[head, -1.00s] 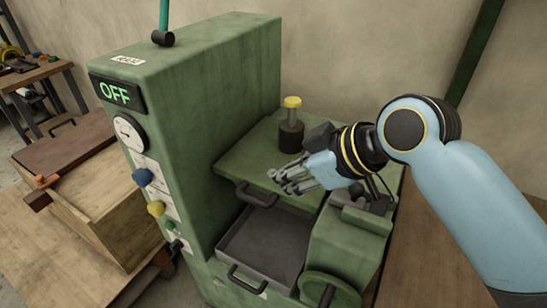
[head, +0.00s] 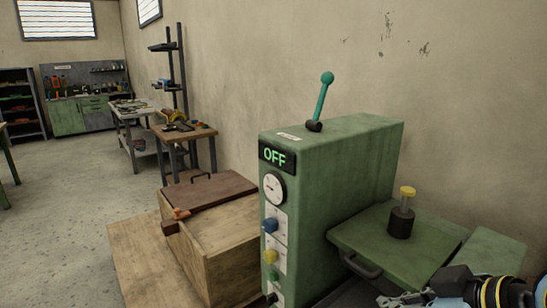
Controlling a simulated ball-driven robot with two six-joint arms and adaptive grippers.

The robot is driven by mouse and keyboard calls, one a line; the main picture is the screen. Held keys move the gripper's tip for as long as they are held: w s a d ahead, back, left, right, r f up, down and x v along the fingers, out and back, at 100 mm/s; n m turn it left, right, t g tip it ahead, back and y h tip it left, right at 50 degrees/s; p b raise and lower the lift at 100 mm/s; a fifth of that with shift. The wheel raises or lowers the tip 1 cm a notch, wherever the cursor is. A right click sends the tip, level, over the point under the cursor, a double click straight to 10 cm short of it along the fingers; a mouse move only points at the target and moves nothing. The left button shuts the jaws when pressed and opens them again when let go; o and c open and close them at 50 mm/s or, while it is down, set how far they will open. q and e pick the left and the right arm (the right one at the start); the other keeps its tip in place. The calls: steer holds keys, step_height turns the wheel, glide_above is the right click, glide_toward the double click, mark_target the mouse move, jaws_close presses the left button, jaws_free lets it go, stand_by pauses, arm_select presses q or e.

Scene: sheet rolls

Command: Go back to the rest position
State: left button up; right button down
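My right gripper (head: 408,298) shows only in part at the bottom right edge of the head view, in front of the green machine's flat shelf. Its fingers are cut off by the frame edge, so I cannot tell if they are open or shut. The green machine (head: 330,170) stands in the middle right, with its display (head: 277,156) reading OFF and a teal lever (head: 322,95) upright on top. My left gripper is not in view.
A black post with a yellow cap (head: 403,212) stands on the machine's shelf (head: 440,240). A wooden crate (head: 225,245) with a brown lid is left of the machine. Tables and shelving line the back. The floor (head: 60,220) at left is clear.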

steer(key=s+d+f+m+g+h+b, duration=0.15)
steer(key=s+f+b, duration=0.25)
steer(key=f, duration=0.9)
steer(key=s+d+f+m+g+b, duration=0.1)
steer(key=s+d+f+g+b, duration=0.3)
steer(key=f, duration=1)
steer(key=s+f+m+t+h+b, duration=0.1)
steer(key=s+f+b, duration=0.3)
steer(key=f, duration=0.9)
steer(key=s+d+f+m+g+h+b, duration=0.1)
steer(key=s+d+f+m+b, duration=0.1)
steer(key=s+f, duration=1)
steer(key=s+d+f+m+g+h+b, duration=0.1)
steer(key=s+d+f+b, duration=0.3)
steer(key=s+f, duration=0.7)
steer(key=shift+s+d+f+m+h, duration=0.35)
steer(key=shift+s+d+m+h, duration=0.25)
steer(key=shift+s, duration=1.05)
steer(key=shift+g, duration=0.25)
